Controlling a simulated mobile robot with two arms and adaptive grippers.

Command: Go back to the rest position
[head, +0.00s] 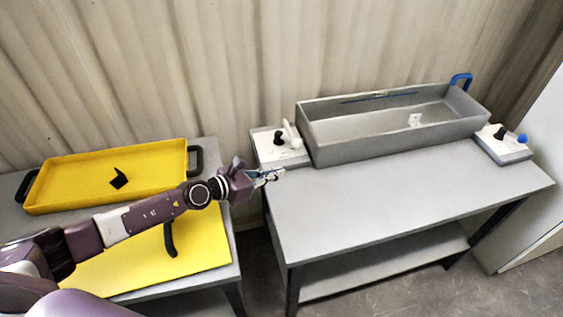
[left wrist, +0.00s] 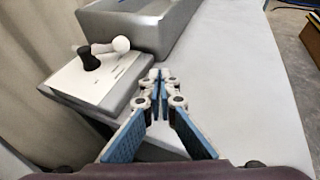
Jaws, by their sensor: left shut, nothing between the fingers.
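My left gripper (head: 268,175) reaches in from the left in the head view, over the gap between the two tables and by the grey table's left edge. In the left wrist view its fingers (left wrist: 160,78) meet at the tips, shut and empty. A white control box (head: 270,150) with a black knob and a white-knobbed lever stands just beyond it. The box also shows at upper left in the left wrist view (left wrist: 85,88); the fingers are apart from it. My right gripper is in neither view.
A grey tank (head: 400,140) with a blue handle stands on the grey table (head: 400,195). A second control box (head: 503,150) is at its right. A yellow tray (head: 75,172) holding a black piece stands on the left table, with a yellow panel (head: 205,250) in front. The grey tabletop's front is clear.

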